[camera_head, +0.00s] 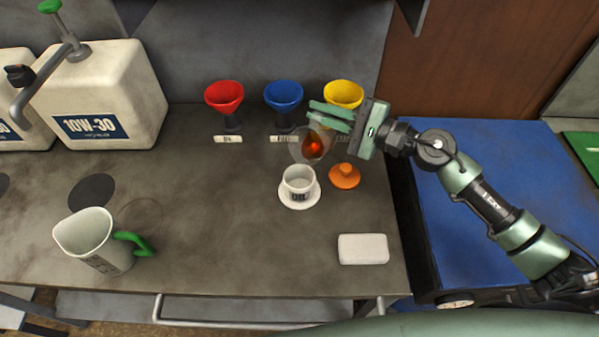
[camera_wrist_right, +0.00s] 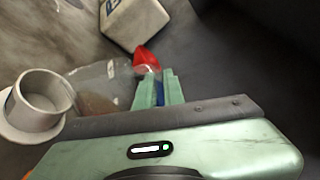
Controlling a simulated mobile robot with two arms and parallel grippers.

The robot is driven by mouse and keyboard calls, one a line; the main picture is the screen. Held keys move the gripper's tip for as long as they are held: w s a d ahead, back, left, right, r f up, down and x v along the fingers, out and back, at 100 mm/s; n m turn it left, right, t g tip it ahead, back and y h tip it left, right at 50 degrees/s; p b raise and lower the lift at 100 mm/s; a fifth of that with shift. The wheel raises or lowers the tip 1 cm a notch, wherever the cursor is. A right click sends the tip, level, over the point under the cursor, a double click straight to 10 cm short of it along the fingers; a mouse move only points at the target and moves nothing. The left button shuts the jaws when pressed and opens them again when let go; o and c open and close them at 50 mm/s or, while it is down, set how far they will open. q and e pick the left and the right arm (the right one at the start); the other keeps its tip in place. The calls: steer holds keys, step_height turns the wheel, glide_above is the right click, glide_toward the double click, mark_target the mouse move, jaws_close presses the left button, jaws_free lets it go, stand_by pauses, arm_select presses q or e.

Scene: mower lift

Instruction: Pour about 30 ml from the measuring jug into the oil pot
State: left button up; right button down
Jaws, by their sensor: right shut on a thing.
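The clear measuring jug (camera_head: 301,149) holds a little amber liquid and is in my right gripper (camera_head: 333,117), which is shut on it. The jug hangs just behind and above the oil pot (camera_head: 298,180), a small white open pot marked OIL on a white saucer. In the right wrist view the jug (camera_wrist_right: 97,82) is see-through, left of the fingers (camera_wrist_right: 156,88), and the pot (camera_wrist_right: 42,97) stands further left. No falling stream shows, and I cannot tell the jug's exact tilt. My left gripper is out of view.
An orange lid (camera_head: 344,177) lies right of the pot. Red (camera_head: 225,95), blue (camera_head: 284,94) and yellow (camera_head: 343,93) funnels stand behind. A white block (camera_head: 363,249) lies at the front right. A white jug with a green handle (camera_head: 85,238) and 10W-30 canister (camera_head: 105,95) are left.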

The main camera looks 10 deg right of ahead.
steer(key=shift+r, duration=0.15)
steer(key=shift+s+a+r+n+p, duration=0.6)
steer(key=shift+n+p, duration=0.4)
steer(key=shift+p, duration=0.35)
steer(key=shift+r, duration=0.1)
steer(key=shift+s+a+n, duration=0.15)
steer(key=shift+s+n, duration=0.1)
steer(key=shift+n, duration=0.05)
stand_by(1.0)
steer(key=shift+w+d+r+p, duration=0.15)
steer(key=shift+w+d+p, duration=0.05)
steer(key=shift+w+p, duration=0.1)
steer(key=f+m+b, duration=0.1)
steer(key=b, duration=0.1)
steer(key=w+d+f+m+b, duration=0.1)
steer(key=b, duration=0.1)
steer(key=f+m+b, duration=0.1)
steer(key=f+b, duration=0.1)
steer(key=shift+w+d+m+y, duration=0.3)
steer(key=shift+w+d, duration=0.1)
steer(key=shift+w+d+r+m, duration=0.3)
steer(key=shift+r+m, duration=0.15)
steer(key=shift+m, duration=0.15)
steer(key=shift+r, duration=0.15)
steer(key=shift+a, duration=0.1)
